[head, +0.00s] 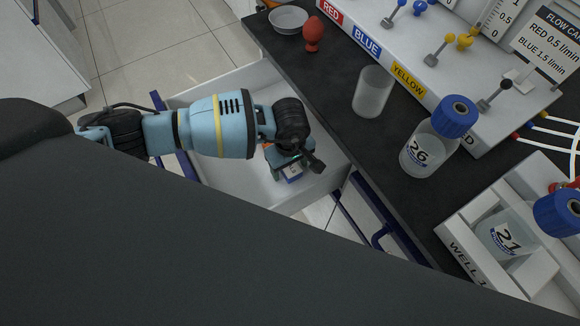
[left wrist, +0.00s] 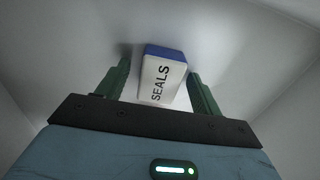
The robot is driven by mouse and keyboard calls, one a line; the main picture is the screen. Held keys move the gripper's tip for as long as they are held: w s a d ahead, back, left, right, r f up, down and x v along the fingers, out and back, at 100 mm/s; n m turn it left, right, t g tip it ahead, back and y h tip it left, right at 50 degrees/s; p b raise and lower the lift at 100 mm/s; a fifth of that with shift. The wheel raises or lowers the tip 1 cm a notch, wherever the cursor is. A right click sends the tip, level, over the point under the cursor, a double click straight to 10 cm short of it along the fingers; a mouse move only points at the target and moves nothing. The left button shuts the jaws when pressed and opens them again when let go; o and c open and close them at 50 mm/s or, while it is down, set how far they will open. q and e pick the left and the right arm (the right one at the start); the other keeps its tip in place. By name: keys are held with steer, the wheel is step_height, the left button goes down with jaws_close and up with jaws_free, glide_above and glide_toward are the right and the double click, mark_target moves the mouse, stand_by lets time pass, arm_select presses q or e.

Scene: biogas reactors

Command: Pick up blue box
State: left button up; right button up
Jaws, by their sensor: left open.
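The blue box (left wrist: 165,76) lies in the open drawer, with a blue edge and a white face marked SEALS in the left wrist view. In the head view only a small blue and white part of it (head: 292,173) shows below my left gripper. My left gripper (left wrist: 159,72) is open, with one green finger on each side of the box and a visible gap at both sides. In the head view my left gripper (head: 291,165) points down into the drawer and hides most of the box. My right gripper is not in view.
The white drawer (head: 235,82) has walls close around my left arm.

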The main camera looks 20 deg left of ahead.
arm_select(q)
steer(key=c, duration=1.1)
step_height(320, 180, up, 18)
steer(key=shift+r+p, duration=0.1)
steer(key=shift+p, duration=0.2)
